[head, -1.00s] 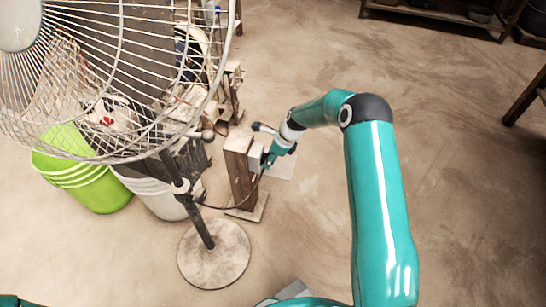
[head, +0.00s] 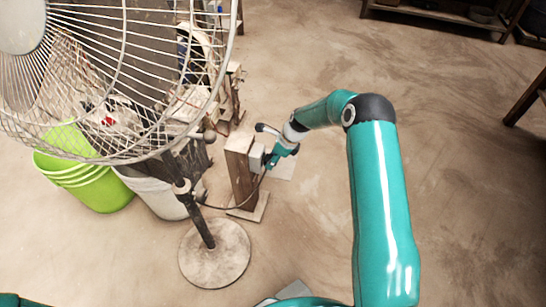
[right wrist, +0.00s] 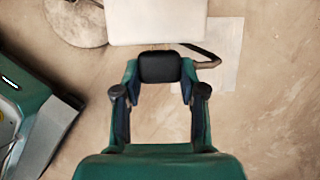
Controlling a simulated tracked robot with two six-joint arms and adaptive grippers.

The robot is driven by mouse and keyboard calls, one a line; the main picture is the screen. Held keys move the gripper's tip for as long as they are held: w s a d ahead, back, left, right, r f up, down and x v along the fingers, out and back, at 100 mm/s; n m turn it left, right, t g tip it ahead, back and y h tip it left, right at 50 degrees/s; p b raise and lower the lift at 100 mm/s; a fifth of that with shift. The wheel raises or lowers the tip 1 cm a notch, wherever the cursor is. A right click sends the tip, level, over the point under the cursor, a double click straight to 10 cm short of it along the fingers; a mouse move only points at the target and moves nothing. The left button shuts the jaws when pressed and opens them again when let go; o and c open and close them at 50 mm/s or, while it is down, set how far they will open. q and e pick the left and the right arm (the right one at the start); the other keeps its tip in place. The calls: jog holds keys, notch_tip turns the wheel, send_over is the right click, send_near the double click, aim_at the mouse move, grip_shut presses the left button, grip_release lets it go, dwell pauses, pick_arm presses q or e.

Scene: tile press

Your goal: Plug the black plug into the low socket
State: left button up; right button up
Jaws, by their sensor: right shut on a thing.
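A brown wooden post (head: 240,172) stands on a flat base in the head view, with a pale socket box (head: 257,156) on its right side. My right gripper (head: 267,165) is at that box. In the right wrist view the black plug (right wrist: 160,67) sits between the fingertips of the right gripper (right wrist: 160,78), which is shut on it. The plug's front is right at the near edge of the white socket box (right wrist: 155,20). The socket's holes are hidden, and I cannot tell whether the plug is in. My left gripper is not in view.
A standing fan (head: 214,255) is left of the post, and a dark cord (head: 232,206) runs from its pole to the post. A green bucket (head: 90,185), a white bucket (head: 155,197) and clutter stand behind it.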

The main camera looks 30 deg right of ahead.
jog(key=shift+p, duration=0.5)
dwell(0.8)
jog(key=shift+w+a, duration=0.25)
jog(key=shift+w, duration=0.05)
dwell(0.7)
jog(key=shift+s+d, duration=0.3)
dwell(0.7)
jog(key=shift+p, duration=0.7)
dwell(0.4)
jog(key=shift+w+a, duration=0.3)
dwell(0.6)
jog(key=o, duration=1.2)
